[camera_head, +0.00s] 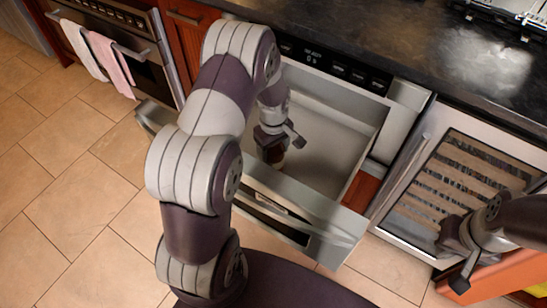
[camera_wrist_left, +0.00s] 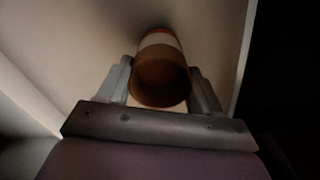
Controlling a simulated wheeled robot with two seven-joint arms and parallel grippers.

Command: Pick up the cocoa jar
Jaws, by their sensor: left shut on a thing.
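The cocoa jar (camera_wrist_left: 160,82) is a brown cylinder with a pale band, seen close in the left wrist view between the two fingers. My left gripper (camera_wrist_left: 162,88) is shut on it. In the head view my left gripper (camera_head: 275,150) reaches down into the open microwave drawer (camera_head: 325,130), near its left side. The jar is mostly hidden there, with only a small brownish part showing below the gripper. I cannot tell whether the jar touches the drawer floor. My right gripper (camera_head: 460,270) is at the lower right, in front of the wine cooler, and its fingers are unclear.
The drawer's front panel (camera_head: 290,215) stands pulled out over the tiled floor (camera_head: 70,200). A dark countertop (camera_head: 400,45) runs above it. A wine cooler (camera_head: 460,185) is at the right. An oven (camera_head: 125,50) with two hanging towels is at the upper left.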

